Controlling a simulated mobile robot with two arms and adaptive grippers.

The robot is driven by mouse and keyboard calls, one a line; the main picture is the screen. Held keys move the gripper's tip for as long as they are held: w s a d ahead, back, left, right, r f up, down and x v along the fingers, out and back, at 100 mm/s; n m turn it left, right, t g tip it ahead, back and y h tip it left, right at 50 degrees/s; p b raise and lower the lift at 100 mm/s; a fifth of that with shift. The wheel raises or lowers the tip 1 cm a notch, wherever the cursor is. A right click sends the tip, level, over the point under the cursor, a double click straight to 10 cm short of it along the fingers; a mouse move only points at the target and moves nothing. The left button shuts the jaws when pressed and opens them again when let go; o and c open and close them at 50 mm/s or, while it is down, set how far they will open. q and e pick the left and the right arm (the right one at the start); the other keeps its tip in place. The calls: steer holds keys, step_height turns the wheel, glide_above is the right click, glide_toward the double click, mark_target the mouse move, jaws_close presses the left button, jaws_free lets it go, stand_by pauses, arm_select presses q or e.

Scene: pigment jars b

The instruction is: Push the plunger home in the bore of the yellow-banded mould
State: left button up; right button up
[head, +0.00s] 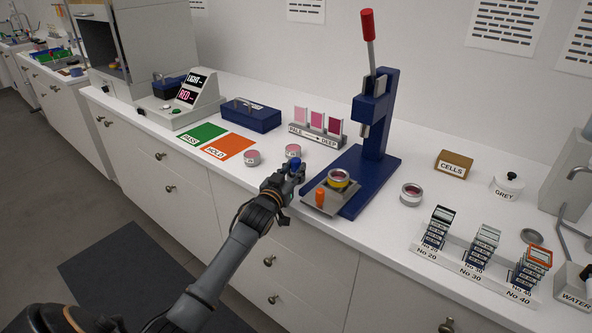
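The yellow-banded mould (338,179) stands upright on the metal plate at the front of the blue press (375,130). Its open top shows a reddish inside; how deep the bore is filled is too small to tell. My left gripper (294,178) is just left of the mould, near the counter's front edge. It appears shut on a small blue piece (295,167), which looks like the plunger and sticks up between the fingers, apart from the mould. Its lower end is hidden by the fingers. My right gripper is not in view.
An orange knob (320,197) stands on the plate in front of the mould. Two pink-topped jars (252,158) stand left of my gripper. The press lever (369,40) is raised. Another jar (411,194) and the sieve rack (470,262) are to the right.

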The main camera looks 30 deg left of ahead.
arm_select(q)
steer(key=c, duration=0.3)
jaws_close()
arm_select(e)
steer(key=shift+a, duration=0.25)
arm_select(q)
steer(key=shift+r, duration=0.1)
